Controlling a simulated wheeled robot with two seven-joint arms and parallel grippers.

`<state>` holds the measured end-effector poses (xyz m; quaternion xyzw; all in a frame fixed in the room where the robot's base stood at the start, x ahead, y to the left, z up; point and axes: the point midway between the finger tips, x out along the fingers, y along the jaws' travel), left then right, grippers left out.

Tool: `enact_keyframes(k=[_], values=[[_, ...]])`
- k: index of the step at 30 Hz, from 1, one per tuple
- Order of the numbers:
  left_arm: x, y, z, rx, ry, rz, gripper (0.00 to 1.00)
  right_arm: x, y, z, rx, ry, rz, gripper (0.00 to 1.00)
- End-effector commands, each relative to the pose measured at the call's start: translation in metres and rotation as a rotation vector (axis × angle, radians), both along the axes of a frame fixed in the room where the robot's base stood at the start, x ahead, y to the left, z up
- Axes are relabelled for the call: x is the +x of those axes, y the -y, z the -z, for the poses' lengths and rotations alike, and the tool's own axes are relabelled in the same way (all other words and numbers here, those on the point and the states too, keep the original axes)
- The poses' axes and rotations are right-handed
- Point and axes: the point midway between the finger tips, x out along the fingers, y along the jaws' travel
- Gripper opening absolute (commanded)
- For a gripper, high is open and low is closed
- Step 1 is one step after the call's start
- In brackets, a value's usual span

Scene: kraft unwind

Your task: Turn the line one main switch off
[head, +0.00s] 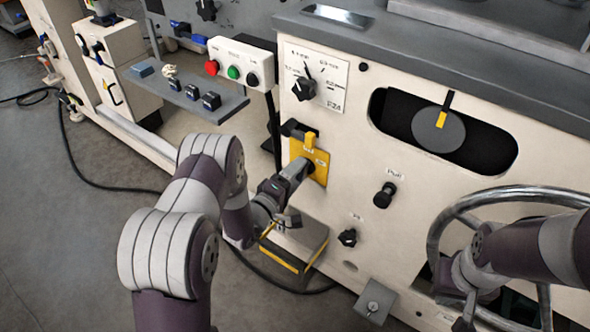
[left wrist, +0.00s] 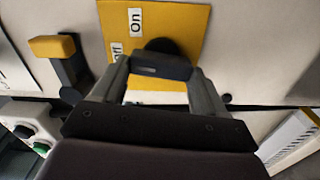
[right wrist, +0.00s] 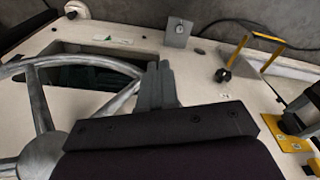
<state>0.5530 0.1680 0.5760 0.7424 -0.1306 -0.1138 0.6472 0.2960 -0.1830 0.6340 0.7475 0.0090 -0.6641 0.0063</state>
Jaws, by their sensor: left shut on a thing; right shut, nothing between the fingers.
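The main switch has a yellow plate (head: 322,170) on the cream machine front. The plate also shows in the left wrist view (left wrist: 190,20), with an "On" label (left wrist: 137,20) and a partly hidden "Off" label (left wrist: 117,52). My left gripper (head: 303,168) is at the plate. In the left wrist view its fingers (left wrist: 160,72) are shut on the dark switch handle (left wrist: 162,66), in front of a round black hub (left wrist: 160,46). In the head view the gripper hides the handle. My right gripper (right wrist: 157,85) is shut and empty, near the spoked handwheel (head: 450,215).
A yellow-tipped black lever (left wrist: 52,47) sits beside the plate. A rotary selector (head: 304,89) is above, and a button box (head: 240,64) at upper left. A black knob (head: 384,195) lies right of the plate. A yellow-edged step (head: 290,255) is below.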

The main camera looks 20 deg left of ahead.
Motion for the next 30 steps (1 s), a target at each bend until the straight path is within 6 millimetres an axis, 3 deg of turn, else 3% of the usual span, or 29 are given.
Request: enact_keyframes(k=[10,26,27,29,30], values=[[-0.0005,-0.0003,0.0012,-0.122,-0.047,-0.001,0.42,0.0,0.0,-0.0106,0.0,0.0,0.0,0.0],[-0.0006,-0.0001,0.0023,-0.146,-0.056,0.0,0.42,0.0,0.0,-0.0114,0.0,0.0,0.0,0.0],[-0.0006,-0.0001,0.0023,-0.146,-0.056,0.0,0.76,0.0,0.0,-0.0114,0.0,0.0,0.0,0.0],[-0.0006,-0.0001,0.0022,-0.146,-0.056,0.0,0.95,0.0,0.0,-0.0114,0.0,0.0,0.0,0.0],[-0.0005,-0.0002,0.0021,-0.145,-0.056,0.0,0.98,0.0,0.0,-0.0114,0.0,0.0,0.0,0.0]])
